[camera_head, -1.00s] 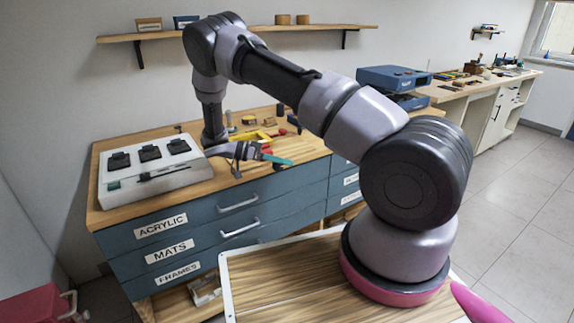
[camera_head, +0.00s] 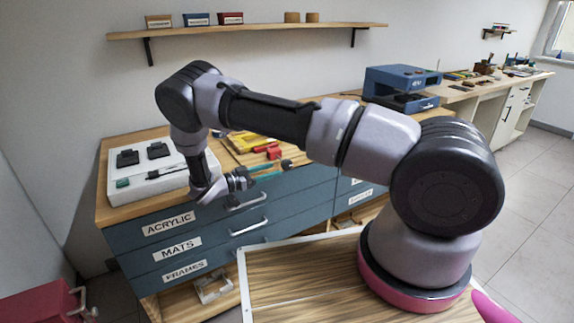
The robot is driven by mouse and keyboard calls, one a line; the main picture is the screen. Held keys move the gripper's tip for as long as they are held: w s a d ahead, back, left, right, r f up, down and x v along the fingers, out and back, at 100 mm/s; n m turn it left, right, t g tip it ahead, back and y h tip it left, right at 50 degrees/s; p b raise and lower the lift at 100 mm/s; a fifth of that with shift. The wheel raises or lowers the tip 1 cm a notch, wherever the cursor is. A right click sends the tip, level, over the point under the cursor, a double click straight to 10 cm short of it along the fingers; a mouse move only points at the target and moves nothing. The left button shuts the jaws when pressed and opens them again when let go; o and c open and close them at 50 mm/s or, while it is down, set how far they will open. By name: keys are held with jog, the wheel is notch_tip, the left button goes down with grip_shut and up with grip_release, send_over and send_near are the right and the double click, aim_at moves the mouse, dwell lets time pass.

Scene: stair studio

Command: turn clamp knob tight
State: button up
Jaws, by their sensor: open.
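My gripper (camera_head: 246,181) is open, small and partly blurred in the picture, at the front edge of the blue drawer bench, just above the top drawer's handle. Its fingers point right. A thin teal piece (camera_head: 267,172) with a dark round end (camera_head: 286,163) lies just right of the fingers; I cannot tell whether they touch it. This may be the clamp and its knob, but it is too small to be sure. A red block (camera_head: 274,153) sits just behind it at the bench edge. My wrist hides part of the bench top.
A white box (camera_head: 150,184) with black pads stands on the bench at left. A yellow frame (camera_head: 248,142) lies behind my gripper. Drawer handles (camera_head: 249,227) stick out below it. A blue machine (camera_head: 402,80) stands at the back right. A wall shelf (camera_head: 270,29) holds small boxes.

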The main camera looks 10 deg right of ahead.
aim_at(282, 165)
jog(key=x, duration=0.7)
jog(key=shift+r, duration=0.2)
grip_shut()
